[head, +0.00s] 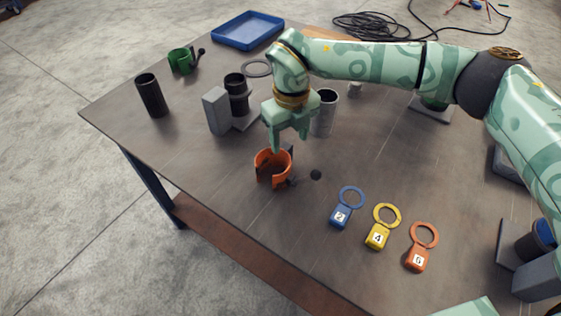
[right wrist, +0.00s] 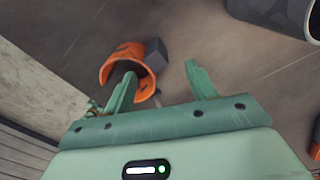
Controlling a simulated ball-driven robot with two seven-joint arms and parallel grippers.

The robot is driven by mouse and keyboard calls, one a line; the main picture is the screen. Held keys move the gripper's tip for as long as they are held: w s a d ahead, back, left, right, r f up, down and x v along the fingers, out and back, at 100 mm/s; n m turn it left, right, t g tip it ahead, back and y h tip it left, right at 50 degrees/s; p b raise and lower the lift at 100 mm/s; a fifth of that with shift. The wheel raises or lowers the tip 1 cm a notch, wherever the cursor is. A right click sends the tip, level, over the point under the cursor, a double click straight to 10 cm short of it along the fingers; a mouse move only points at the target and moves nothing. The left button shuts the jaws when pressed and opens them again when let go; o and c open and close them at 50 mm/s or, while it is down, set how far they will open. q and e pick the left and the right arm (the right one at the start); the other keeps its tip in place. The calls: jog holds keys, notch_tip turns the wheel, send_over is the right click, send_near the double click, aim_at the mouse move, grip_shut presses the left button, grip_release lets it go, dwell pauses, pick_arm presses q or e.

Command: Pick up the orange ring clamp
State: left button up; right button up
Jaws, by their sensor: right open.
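The orange ring clamp (head: 266,170) stands on the table near its front edge in the head view. It is an open ring with a gap, and a dark piece sits on its right side. Whether a finger touches the clamp cannot be told. My left gripper does not show.
A grey pipe (head: 325,113) stands right behind the gripper. A grey block (head: 215,112), a dark cylinder (head: 151,95), a green clamp (head: 180,62) and a blue tray (head: 248,29) are farther left and back. Blue (head: 341,215), yellow (head: 377,236) and orange (head: 418,258) tags lie to the right.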

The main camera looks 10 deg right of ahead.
aim_at(289, 149)
jog(key=shift+s+f, duration=0.1)
jog(key=shift+f, duration=0.45)
notch_tip(289, 149, down, 5)
jog(key=shift+s+a+r+b, duration=0.1)
jog(key=shift+s+r+b, duration=0.1)
jog(key=shift+b, duration=0.7)
jog(key=shift+r, duration=0.15)
grip_shut()
